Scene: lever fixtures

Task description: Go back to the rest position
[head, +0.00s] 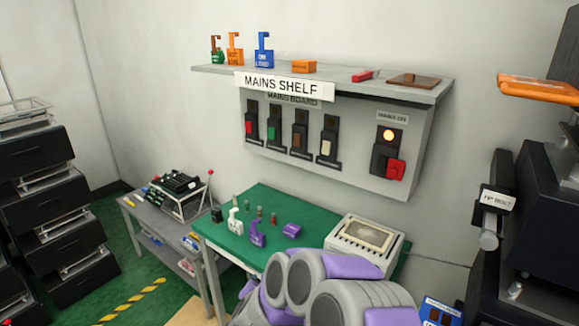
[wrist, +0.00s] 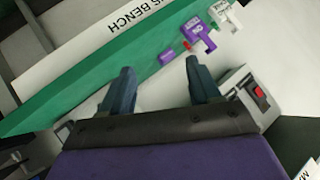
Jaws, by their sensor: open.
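My gripper (wrist: 163,80) shows in the wrist view with its two dark fingers spread apart and nothing between them. In the head view my grey and purple arm is folded low at the bottom centre, and the gripper itself cannot be made out there. The green-topped bench (head: 200,243) is just behind the arm. In the wrist view the bench's green surface (wrist: 75,102) and its "BENCH" label (wrist: 100,38) lie beyond the fingers. A purple padlock-like piece (wrist: 199,36) and a white one (wrist: 226,15) show past the right finger.
A grey box (head: 362,243) stands at the bench's right. Dark drawers (head: 40,200) are left; dark machinery (head: 535,220) is right.

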